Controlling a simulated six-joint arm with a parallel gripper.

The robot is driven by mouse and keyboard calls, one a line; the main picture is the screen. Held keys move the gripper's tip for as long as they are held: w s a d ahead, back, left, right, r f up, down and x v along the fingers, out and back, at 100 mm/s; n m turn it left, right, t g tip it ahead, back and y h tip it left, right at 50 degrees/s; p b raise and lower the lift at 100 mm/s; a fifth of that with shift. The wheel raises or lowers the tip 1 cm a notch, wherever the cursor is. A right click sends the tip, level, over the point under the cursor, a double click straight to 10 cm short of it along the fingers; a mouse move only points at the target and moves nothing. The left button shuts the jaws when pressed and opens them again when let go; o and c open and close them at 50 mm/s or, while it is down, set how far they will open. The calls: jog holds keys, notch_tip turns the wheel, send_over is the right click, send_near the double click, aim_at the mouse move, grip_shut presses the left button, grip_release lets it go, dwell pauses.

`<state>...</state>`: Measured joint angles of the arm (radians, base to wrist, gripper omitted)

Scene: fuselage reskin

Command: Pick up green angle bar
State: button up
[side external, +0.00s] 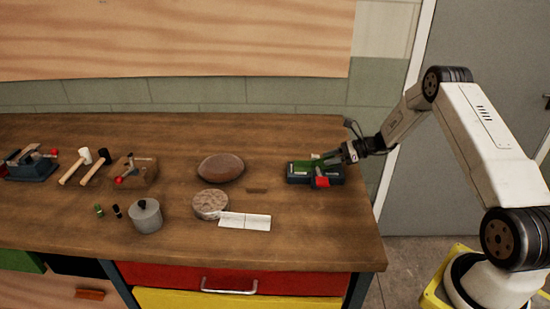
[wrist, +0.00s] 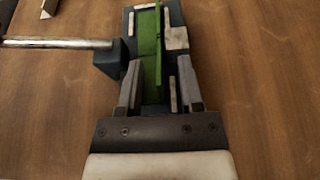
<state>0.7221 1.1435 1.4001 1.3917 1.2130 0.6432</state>
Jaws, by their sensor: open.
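The green angle bar (wrist: 149,50) lies in a dark blue-grey vise-like holder (wrist: 128,22) on the wooden bench. In the side external view the bar (side external: 313,163) shows as a green strip on top of the holder (side external: 299,180), at the bench's right end. My gripper (wrist: 160,72) is open, with one finger on each side of the bar in the wrist view. I cannot tell whether the fingers touch it. In the side external view my gripper (side external: 334,157) reaches in from the right at the bar's right end. The bar's near end is partly hidden there.
A metal handle rod (wrist: 55,42) sticks out left of the holder in the wrist view. Mallets (side external: 95,168) lie further left.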

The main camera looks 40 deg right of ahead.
jog(key=shift+w+a+f, duration=0.15)
jog(key=shift+w+a, duration=0.1)
dwell(0.3)
grip_shut()
